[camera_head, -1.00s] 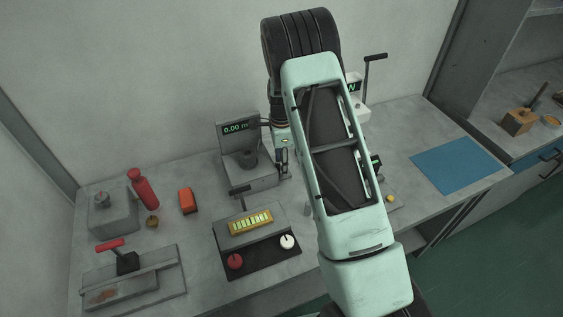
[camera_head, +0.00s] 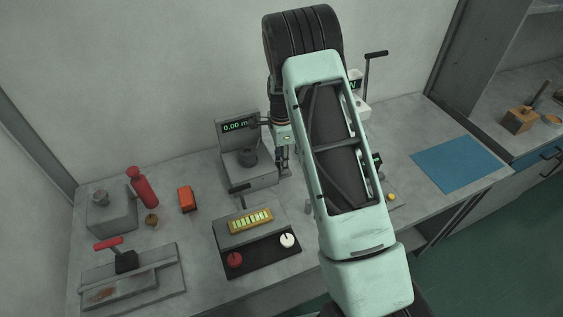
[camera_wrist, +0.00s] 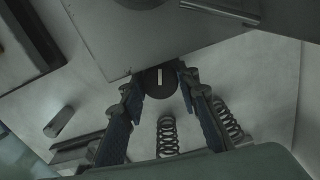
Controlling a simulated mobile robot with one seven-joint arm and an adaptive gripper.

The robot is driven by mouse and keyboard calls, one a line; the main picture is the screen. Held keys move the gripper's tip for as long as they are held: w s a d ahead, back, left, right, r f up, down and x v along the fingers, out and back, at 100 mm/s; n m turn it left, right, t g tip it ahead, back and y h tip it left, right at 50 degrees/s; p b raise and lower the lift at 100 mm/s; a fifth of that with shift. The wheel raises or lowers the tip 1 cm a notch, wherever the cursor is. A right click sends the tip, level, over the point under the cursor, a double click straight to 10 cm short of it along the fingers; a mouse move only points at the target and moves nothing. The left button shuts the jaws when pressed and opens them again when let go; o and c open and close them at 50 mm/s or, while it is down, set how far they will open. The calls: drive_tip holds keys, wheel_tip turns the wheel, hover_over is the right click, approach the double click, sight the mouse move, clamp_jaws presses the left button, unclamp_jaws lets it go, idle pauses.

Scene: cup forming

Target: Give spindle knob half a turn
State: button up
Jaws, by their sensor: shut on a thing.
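The spindle knob (camera_wrist: 160,82) is a dark round knob with a white line, upright in the wrist view. It sits at the edge of a grey metal block. My gripper (camera_wrist: 160,88) has one fingertip on each side of the knob and is shut on it. In the head view my gripper (camera_head: 282,158) is low at the right side of a grey gauge stand (camera_head: 262,181) with a display (camera_head: 236,127) reading 0.00. The knob is hidden there behind my gripper.
Coil springs (camera_wrist: 167,136) lie below the knob in the wrist view. A yellow-celled fixture (camera_head: 250,221) with red and white knobs stands in front. A red bottle (camera_head: 144,188) and orange block (camera_head: 187,199) are left. A blue mat (camera_head: 455,163) lies right.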

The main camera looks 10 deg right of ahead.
drive_tip(key=shift+n+b, duration=1.4)
drive_tip(key=shift+n, duration=1.1)
drive_tip(key=o, duration=1.2)
drive_tip(key=shift+c, duration=0.2)
drive_tip(key=shift+r, duration=0.15)
wheel_tip(320, 180, up, 12)
